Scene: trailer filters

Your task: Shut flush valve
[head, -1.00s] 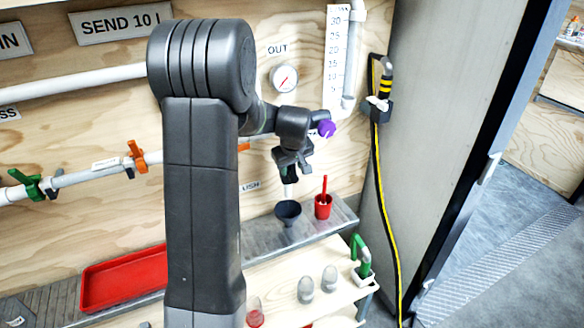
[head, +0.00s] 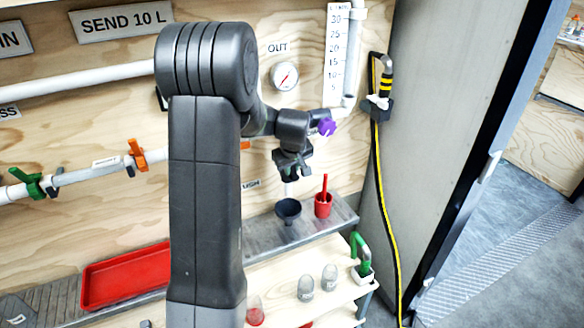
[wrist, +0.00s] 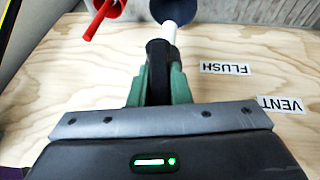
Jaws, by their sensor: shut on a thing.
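My gripper (head: 290,174) is at the plywood wall, above the dark funnel (head: 288,210). In the wrist view its green fingers (wrist: 160,88) are shut on the black flush valve part (wrist: 158,56), one finger on each side. A white spout (wrist: 170,32) leads from that part towards the funnel, whose dark rim also shows in the wrist view (wrist: 174,8). The FLUSH label (wrist: 225,68) is upside down beside it. The valve's body is largely hidden by my gripper, and I cannot tell its handle's angle.
A red cup (head: 323,204) with a red stick stands right of the funnel on the grey ledge. A purple knob (head: 326,127) is close to my wrist. Orange (head: 137,154) and green (head: 34,188) valve handles are on the left pipe. A red tray (head: 124,276) lies at lower left.

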